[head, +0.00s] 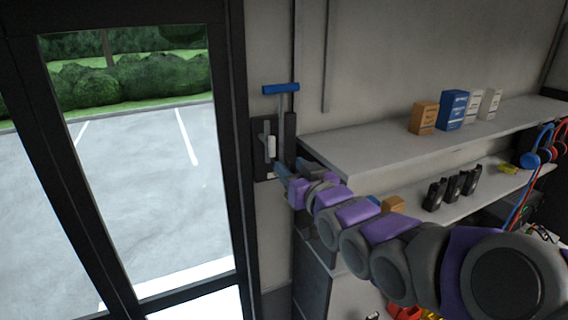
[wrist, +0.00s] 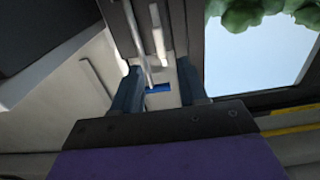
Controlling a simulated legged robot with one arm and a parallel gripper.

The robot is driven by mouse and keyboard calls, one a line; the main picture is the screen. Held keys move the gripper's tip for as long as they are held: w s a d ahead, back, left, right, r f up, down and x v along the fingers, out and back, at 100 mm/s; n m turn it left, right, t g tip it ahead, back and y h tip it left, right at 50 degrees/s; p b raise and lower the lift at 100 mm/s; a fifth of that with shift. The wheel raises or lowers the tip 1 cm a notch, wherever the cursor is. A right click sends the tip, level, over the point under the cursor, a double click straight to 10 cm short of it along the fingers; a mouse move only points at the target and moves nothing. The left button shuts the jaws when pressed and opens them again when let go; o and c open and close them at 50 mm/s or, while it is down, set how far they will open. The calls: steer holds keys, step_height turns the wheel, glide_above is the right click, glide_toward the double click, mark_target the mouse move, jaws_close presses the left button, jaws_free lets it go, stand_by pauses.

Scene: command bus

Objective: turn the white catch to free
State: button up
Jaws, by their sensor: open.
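The white catch (head: 271,145) is a small upright lever on a dark plate (head: 260,162) on the wall beside the door. In the wrist view the white catch (wrist: 158,38) shows beyond my fingers, near the middle of the gap. My gripper (head: 286,170) is just below and to the right of the catch in the head view. In the wrist view my gripper (wrist: 159,72) has its two blue-grey fingers apart, with nothing held between them. I see no contact with the catch, but the exact distance is hard to tell.
A blue T-shaped handle (head: 281,88) on a rod stands above the catch; its blue bar (wrist: 158,88) shows between my fingers. A glass door (head: 140,160) is left. A shelf (head: 350,160) with several boxes juts out right, close to my arm.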

steer(key=shift+v, duration=1.7)
steer(key=s+d+f+m+g+h+b, duration=0.1)
steer(key=s+d+f+g+h+b, duration=0.2)
steer(key=f, duration=0.6)
steer(key=s+d+f+g+h+b, duration=0.1)
steer(key=s+f+g+b, duration=0.25)
steer(key=s+f, duration=0.4)
steer(key=s+d+f+m+g+h+b, duration=0.1)
steer(key=s+d+f+g+h+b, duration=0.2)
steer(key=f, duration=0.8)
steer(key=s+f+m+g+b, duration=0.1)
steer(key=s+f+g+b, duration=0.3)
steer(key=s, duration=0.7)
steer(key=s+f+m+g+b, duration=0.1)
steer(key=s+f+g+b, duration=0.3)
steer(key=s+f, duration=0.4)
steer(key=s+d+g, duration=0.1)
steer(key=s, duration=0.3)
steer(key=shift+s+f, duration=0.2)
steer(key=shift+f, duration=0.1)
